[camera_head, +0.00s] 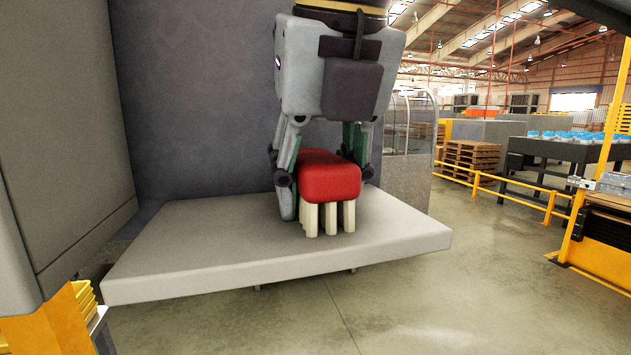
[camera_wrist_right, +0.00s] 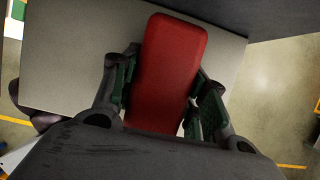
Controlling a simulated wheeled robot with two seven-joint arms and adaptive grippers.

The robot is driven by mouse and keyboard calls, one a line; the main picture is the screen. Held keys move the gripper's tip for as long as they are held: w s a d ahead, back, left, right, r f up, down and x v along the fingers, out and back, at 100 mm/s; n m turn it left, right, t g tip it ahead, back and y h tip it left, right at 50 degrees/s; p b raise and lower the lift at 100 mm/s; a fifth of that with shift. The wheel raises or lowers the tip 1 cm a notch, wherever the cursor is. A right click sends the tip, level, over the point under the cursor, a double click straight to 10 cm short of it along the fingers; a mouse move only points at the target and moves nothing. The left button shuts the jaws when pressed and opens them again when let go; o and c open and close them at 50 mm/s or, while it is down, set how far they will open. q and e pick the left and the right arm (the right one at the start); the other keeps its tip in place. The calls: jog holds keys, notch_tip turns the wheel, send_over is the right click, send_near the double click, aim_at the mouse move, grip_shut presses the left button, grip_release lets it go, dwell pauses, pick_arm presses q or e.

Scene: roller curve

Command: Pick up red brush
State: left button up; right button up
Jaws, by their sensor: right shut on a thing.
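The red brush (camera_head: 329,178) has a red block top and pale bristle tufts pointing down. It stands upright on the grey shelf (camera_head: 190,262), and its bristles appear to touch the surface. My right gripper (camera_head: 322,172) reaches down from above and is shut on the brush, one finger on each side of the red top. In the right wrist view the brush (camera_wrist_right: 170,72) lies between the two green-padded fingers of my right gripper (camera_wrist_right: 163,88). My left gripper is not in view.
A dark grey panel (camera_head: 190,100) stands behind the shelf, and a grey cabinet (camera_head: 60,130) stands at the left. The shelf is otherwise clear. A yellow railing (camera_head: 520,194), pallets (camera_head: 470,160) and a dark table (camera_head: 570,150) stand farther off at the right.

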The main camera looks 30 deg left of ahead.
aim_at(311, 155)
jog(key=shift+s+a+f, duration=0.1)
jog(key=shift+s+f, duration=0.1)
jog(key=shift+f, duration=0.1)
jog(key=shift+r+p, duration=0.15)
jog(key=shift+p, duration=0.15)
notch_tip(311, 155, up, 10)
jog(key=shift+a+f+b, duration=0.15)
jog(key=shift+b, duration=0.2)
jog(key=shift+w+r, duration=0.1)
jog(key=shift+r, duration=0.25)
dwell(0.3)
jog(key=o, duration=0.5)
jog(key=c, duration=0.4)
jog(key=shift+o, duration=0.2)
